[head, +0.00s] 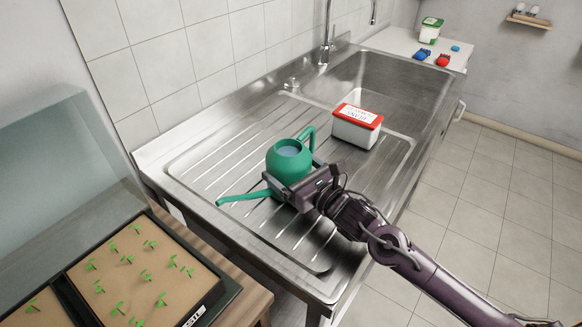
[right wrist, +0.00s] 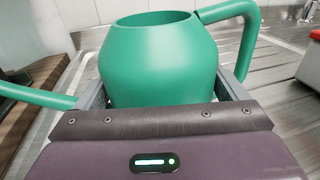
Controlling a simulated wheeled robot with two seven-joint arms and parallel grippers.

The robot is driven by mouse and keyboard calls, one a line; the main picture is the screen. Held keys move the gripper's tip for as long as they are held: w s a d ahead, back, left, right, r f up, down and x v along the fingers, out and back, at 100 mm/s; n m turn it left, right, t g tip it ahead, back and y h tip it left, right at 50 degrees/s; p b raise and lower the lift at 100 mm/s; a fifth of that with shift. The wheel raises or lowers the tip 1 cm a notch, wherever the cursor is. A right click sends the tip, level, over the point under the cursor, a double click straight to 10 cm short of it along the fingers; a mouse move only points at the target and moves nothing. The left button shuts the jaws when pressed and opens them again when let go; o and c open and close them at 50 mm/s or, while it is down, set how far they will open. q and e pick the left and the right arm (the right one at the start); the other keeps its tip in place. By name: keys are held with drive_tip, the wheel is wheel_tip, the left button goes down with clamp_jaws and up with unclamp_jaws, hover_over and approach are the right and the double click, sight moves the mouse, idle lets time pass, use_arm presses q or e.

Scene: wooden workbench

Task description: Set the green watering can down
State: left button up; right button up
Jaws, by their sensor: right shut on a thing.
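The green watering can (head: 286,160) is upright over the ribbed steel drainboard (head: 215,165), with its spout to the left and its handle at the back right. My right gripper (head: 286,183) is shut on the can's body from the front right. In the right wrist view the can (right wrist: 158,62) sits between the two fingers, and its open top shows. The can's base is hidden, so I cannot tell whether it touches the drainboard. My left gripper is not in view.
A white tub with a red lid (head: 357,126) stands right of the can, near the sink basin (head: 385,85). A seedling tray (head: 140,270) lies at lower left. Tiled wall runs behind. Ribbed drainboard is free left of and in front of the can.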

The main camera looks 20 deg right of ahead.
drive_tip(key=shift+r, duration=0.15)
drive_tip(key=o, duration=1.4)
drive_tip(key=shift+f, duration=0.2)
drive_tip(key=shift+o, duration=0.2)
drive_tip(key=shift+r, duration=0.1)
drive_tip(key=b+v, duration=0.1)
drive_tip(key=v, duration=0.9)
drive_tip(key=shift+s+b, duration=0.1)
drive_tip(key=shift+b, duration=0.25)
drive_tip(key=shift+v, duration=0.95)
